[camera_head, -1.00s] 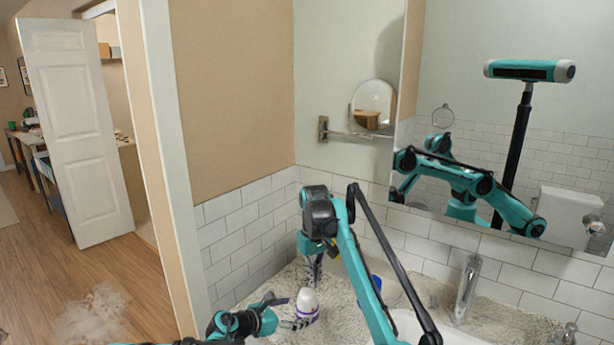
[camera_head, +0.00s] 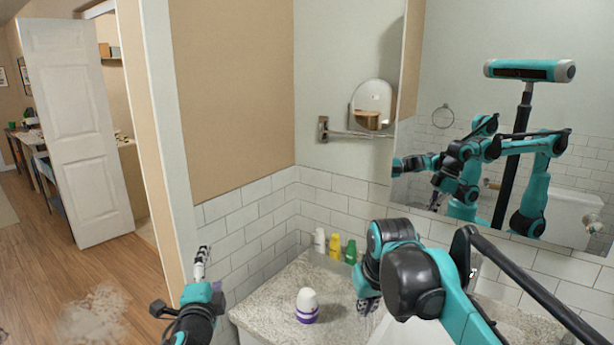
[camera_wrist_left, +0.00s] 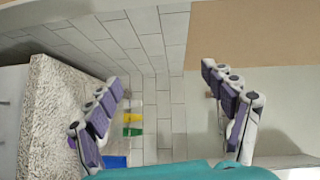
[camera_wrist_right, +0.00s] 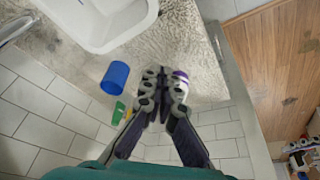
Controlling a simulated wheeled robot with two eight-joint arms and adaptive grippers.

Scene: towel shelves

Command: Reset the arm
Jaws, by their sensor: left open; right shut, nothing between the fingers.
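My left gripper (camera_head: 188,278) is open and empty, left of the counter and apart from it in the head view. In the left wrist view its fingers (camera_wrist_left: 175,98) are spread wide with nothing between them. My right gripper (camera_head: 368,304) points down over the counter, right of a white bottle with a purple base (camera_head: 307,307). In the right wrist view its fingers (camera_wrist_right: 163,88) are shut and empty, partly covering the bottle (camera_wrist_right: 181,76). The bottle stands upright on the counter, apart from the left gripper.
The stone counter (camera_head: 262,310) has white (camera_head: 319,240), yellow (camera_head: 335,246) and green (camera_head: 351,251) bottles at its back. A blue cup (camera_wrist_right: 114,78) and the sink (camera_wrist_right: 98,30) show in the right wrist view. Tiled walls and a mirror (camera_head: 440,75) bound the counter.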

